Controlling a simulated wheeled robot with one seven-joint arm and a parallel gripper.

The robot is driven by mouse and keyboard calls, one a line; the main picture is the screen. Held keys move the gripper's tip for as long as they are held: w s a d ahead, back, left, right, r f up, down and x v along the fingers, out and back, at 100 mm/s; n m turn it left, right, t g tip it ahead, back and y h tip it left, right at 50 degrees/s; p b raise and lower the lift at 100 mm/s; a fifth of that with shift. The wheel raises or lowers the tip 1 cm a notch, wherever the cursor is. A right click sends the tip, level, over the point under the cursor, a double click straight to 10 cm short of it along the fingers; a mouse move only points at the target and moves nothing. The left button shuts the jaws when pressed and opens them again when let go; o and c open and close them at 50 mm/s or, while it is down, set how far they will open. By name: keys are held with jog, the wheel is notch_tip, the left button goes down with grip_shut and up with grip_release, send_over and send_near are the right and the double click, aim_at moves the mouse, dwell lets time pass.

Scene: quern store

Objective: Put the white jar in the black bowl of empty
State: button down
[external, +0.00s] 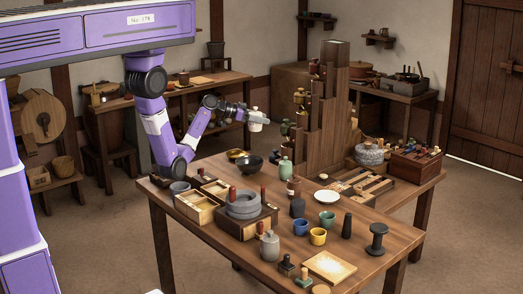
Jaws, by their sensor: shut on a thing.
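My gripper (243,112) is shut on the white jar (257,124), at the end of my raised arm. It holds the jar upright in the air above the far left part of the table, clear of the tabletop. The black bowl (249,164) stands on the table below and slightly left of the jar. The inside of the bowl looks dark, and I make out nothing in it. A second small bowl, dark with a yellowish inside (237,155), stands just behind and left of the black bowl.
A tall stepped wooden rack (336,115) stands right of the jar. A green jar (286,169) is right of the bowl. A stone quern (243,203), wooden trays (197,208), cups and stamps crowd the front. A white plate (326,197) lies mid-table.

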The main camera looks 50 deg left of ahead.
jog(key=a+r+n+t+y, duration=0.1)
jog(key=a+r+n+y, duration=0.15)
jog(key=a, duration=0.45)
notch_tip(320, 180, down, 20)
jog(key=shift+a+r, duration=0.25)
jog(key=shift+a, duration=0.2)
jog(key=shift+s+f+b, duration=0.1)
jog(key=shift+f+b, duration=0.5)
jog(key=shift+b, duration=0.4)
jog(key=shift+c, duration=2.2)
grip_release()
